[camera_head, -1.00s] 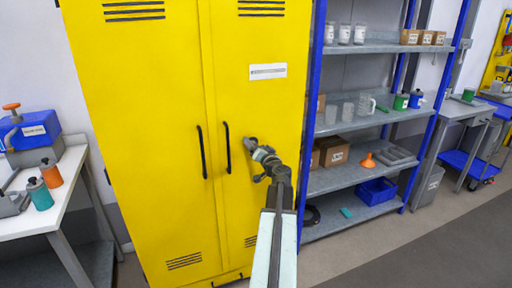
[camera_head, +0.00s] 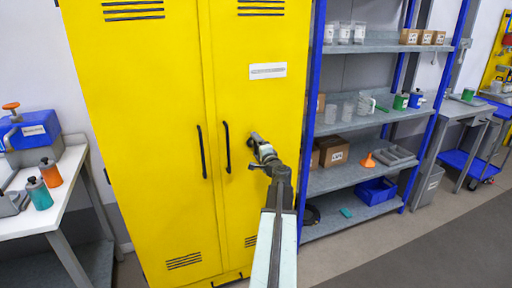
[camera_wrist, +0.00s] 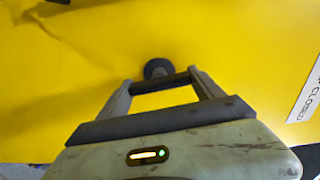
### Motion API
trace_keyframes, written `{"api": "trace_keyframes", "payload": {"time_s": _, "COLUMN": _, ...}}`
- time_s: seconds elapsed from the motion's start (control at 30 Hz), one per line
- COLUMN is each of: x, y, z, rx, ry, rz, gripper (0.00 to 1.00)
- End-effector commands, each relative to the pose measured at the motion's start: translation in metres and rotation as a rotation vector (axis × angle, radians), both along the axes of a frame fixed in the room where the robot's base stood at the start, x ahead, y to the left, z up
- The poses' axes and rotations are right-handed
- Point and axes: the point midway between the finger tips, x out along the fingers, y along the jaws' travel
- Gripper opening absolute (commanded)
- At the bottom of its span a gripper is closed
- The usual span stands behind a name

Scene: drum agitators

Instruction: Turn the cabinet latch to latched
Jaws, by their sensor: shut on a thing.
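The yellow cabinet (camera_head: 255,105) stands upright in front of me with both doors closed. Its dark latch has a round hub (camera_wrist: 157,68) on the yellow door in the wrist view. A dark latch bar (camera_wrist: 160,84) spans between my fingers, just below the hub and slightly tilted. My gripper (camera_wrist: 162,86) is shut on the latch, one finger at each end of the bar. In the head view my gripper (camera_head: 256,142) is at the right door, right of its handle, and hides most of the latch.
Two black door handles (camera_head: 227,148) stand close to the left of my gripper. A blue-framed shelf (camera_head: 345,181) with jars and boxes stands right of the cabinet. A white table (camera_head: 66,190) stands at left. A white label (camera_wrist: 310,95) shows in the wrist view.

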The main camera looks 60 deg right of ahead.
Motion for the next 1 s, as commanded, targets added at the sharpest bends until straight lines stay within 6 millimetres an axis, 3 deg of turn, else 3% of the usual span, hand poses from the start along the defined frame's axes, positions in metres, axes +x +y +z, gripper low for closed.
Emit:
{"api": "trace_keyframes", "payload": {"time_s": 0.83, "x": 0.0011, "y": 0.0013, "z": -0.0007, "rx": 0.106, "ry": -0.078, "rz": 0.004, "gripper": 0.36}}
{"api": "trace_keyframes", "payload": {"time_s": 0.87, "x": 0.0012, "y": 0.0013, "z": -0.0007, "rx": 0.106, "ry": -0.078, "rz": 0.004, "gripper": 0.82}}
{"api": "trace_keyframes", "payload": {"time_s": 0.9, "x": 0.0005, "y": 0.0007, "z": -0.0007, "rx": 0.106, "ry": -0.078, "rz": 0.003, "gripper": 0.93}}
{"api": "trace_keyframes", "payload": {"time_s": 0.93, "x": 0.0003, "y": 0.0004, "z": -0.0007, "rx": 0.106, "ry": -0.078, "rz": 0.003, "gripper": 0.98}}
{"api": "trace_keyframes", "payload": {"time_s": 1.0, "x": 0.0001, "y": 0.0001, "z": -0.0006, "rx": 0.105, "ry": -0.078, "rz": 0.002, "gripper": 0.98}}
